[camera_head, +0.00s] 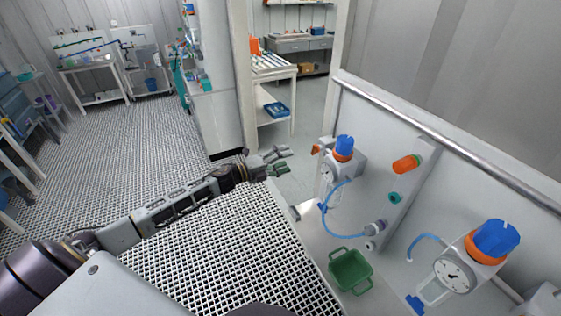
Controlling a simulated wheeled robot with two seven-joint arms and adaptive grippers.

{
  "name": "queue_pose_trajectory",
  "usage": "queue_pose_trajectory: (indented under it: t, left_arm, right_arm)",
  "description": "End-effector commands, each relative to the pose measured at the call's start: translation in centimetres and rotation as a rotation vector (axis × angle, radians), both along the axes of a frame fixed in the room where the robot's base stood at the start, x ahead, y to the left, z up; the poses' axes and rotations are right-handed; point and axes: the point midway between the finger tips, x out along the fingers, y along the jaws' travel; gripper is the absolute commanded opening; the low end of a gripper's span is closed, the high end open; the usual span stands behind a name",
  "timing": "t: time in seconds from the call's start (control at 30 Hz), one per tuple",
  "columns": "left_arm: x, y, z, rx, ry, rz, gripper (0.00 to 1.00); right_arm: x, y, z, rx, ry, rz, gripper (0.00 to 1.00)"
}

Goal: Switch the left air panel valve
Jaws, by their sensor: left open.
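My left gripper (283,161) is open and empty, its fingers pointing right. It is in the air left of the white panel (385,125). At the panel's left end is a unit with a blue and orange cap (344,149) and a round dial (327,175). A small orange part (316,150) sticks out on that unit's left, a short gap from my fingertips. I cannot tell which of these is the left air panel valve. My right gripper is not in view.
A second blue and orange capped unit (491,243) with a dial (454,275) stands at the lower right. A green basket (350,271) lies below the panel. A metal rail (440,138) runs along the panel's top. Open grating floor (190,250) is on the left.

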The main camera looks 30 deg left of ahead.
Motion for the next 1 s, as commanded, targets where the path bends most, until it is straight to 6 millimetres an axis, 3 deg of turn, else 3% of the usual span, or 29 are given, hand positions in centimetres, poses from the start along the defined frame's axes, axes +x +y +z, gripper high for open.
queue_pose_trajectory:
  t: [0.3, 1.0]
  left_arm:
    - [-0.93, 0.69, 0.02, 0.001, 0.0, -0.001, 0.68]
    - [-0.96, 0.72, 0.04, -0.013, 0.01, -0.001, 0.68]
  right_arm:
    - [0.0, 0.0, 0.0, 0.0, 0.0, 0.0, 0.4]
    - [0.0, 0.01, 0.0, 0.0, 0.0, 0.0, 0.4]
